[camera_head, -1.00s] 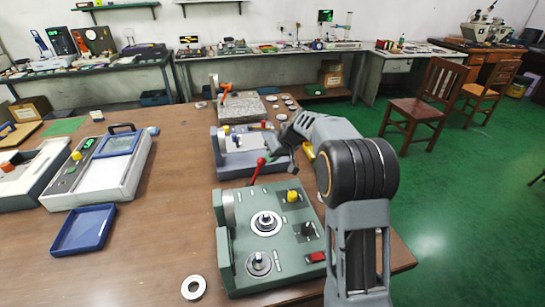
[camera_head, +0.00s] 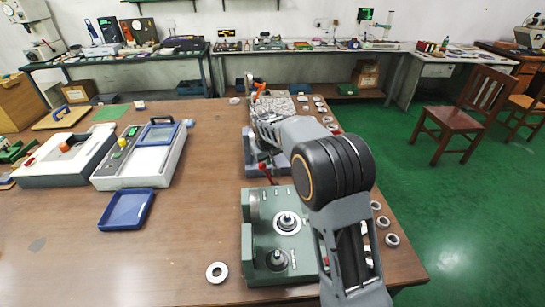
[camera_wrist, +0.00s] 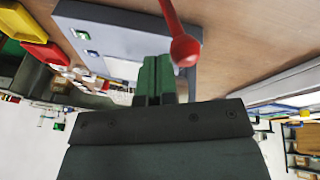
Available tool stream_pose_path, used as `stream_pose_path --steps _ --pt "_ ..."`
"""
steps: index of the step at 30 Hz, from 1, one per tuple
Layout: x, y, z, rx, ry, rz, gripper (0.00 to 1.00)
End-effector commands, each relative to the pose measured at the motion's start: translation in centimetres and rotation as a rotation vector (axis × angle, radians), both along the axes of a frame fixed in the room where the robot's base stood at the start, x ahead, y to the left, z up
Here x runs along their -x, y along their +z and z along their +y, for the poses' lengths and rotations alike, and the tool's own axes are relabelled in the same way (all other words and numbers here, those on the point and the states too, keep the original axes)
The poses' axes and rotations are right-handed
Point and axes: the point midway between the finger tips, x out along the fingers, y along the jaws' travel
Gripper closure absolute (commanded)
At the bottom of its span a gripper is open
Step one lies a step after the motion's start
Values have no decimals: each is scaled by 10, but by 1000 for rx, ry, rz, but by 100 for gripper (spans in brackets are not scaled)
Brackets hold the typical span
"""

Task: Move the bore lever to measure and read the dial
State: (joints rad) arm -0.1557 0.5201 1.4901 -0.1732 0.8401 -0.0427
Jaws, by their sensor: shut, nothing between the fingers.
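My gripper (camera_wrist: 155,62) is shut and empty, with green finger pads together. Whether it touches the ball I cannot tell. The fixture carries a ring on a post (camera_head: 287,222) and a second round seat (camera_head: 277,260) in front. My arm hides the fixture's right side. No dial face is readable in these views.
A blue-grey fixture (camera_head: 249,150) stands behind, partly hidden by my arm. A loose ring (camera_head: 216,272) lies at front left, and several more lie along the right table edge. A blue tray (camera_head: 127,209) and a white device with a screen (camera_head: 140,160) stand left. Bare table lies between.

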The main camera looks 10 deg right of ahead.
Motion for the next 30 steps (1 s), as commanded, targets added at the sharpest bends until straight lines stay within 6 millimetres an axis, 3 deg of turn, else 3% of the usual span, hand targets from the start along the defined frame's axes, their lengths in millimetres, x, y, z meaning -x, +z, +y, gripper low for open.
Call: stream_pose_path --steps 13,30 --pt "-1 -5 20 -1 6 0 100" --pt "-1 -1 22 -7 11 0 100"
